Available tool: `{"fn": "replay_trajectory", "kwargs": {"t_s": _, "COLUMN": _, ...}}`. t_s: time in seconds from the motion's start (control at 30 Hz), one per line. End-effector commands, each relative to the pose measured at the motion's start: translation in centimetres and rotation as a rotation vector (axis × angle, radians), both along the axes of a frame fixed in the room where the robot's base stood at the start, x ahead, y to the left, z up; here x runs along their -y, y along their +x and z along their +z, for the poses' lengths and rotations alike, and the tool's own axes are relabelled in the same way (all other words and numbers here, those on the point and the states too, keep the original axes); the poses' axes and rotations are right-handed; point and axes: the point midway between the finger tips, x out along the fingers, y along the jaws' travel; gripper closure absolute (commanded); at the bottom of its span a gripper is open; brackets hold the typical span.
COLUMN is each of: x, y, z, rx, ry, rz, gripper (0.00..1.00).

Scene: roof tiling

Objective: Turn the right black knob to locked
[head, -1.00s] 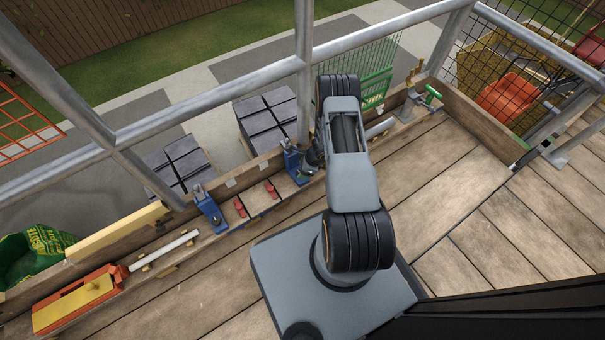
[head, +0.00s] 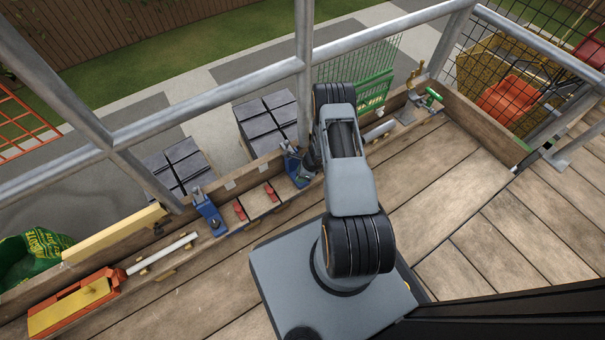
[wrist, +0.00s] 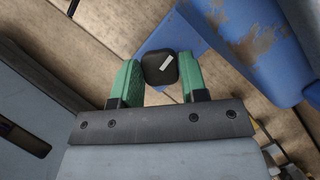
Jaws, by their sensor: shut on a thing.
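The black knob (wrist: 159,68) shows in the wrist view as a rounded square with a white mark toward its upper right. My gripper (wrist: 160,78) has its two green fingers on either side of the knob and is shut on it. The knob sits beside a blue bracket (wrist: 262,40) with worn paint. In the head view the right blue bracket (head: 297,168) stands by the low plank wall, next to the end of my arm.
A second blue bracket (head: 208,212) stands to the left, with red pegs (head: 240,210) between the two. A white tube (head: 162,252) and an orange and yellow tool (head: 70,305) lie further left. A metal guardrail (head: 220,98) crosses above. The plank deck (head: 480,230) at right is clear.

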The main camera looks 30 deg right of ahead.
Motion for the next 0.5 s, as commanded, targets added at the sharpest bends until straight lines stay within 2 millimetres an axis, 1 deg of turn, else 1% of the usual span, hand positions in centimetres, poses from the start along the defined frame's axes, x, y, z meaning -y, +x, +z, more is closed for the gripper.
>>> {"fn": "replay_trajectory", "kwargs": {"t_s": 0.03, "x": 0.04, "y": 0.05, "z": 0.02, "rx": 0.001, "ry": 0.0, "rz": 0.0, "gripper": 0.74}}
{"fn": "replay_trajectory", "kwargs": {"t_s": 0.13, "x": 0.05, "y": 0.05, "z": 0.01, "rx": 0.002, "ry": -0.001, "rz": -0.001, "gripper": 0.84}}
{"fn": "replay_trajectory", "kwargs": {"t_s": 0.23, "x": 0.04, "y": 0.06, "z": -0.05, "rx": 0.002, "ry": -0.001, "rz": -0.014, "gripper": 0.84}}
{"fn": "replay_trajectory", "kwargs": {"t_s": 0.5, "x": 0.0, "y": 0.05, "z": -0.06, "rx": 0.001, "ry": -0.001, "rz": -0.12, "gripper": 0.84}}
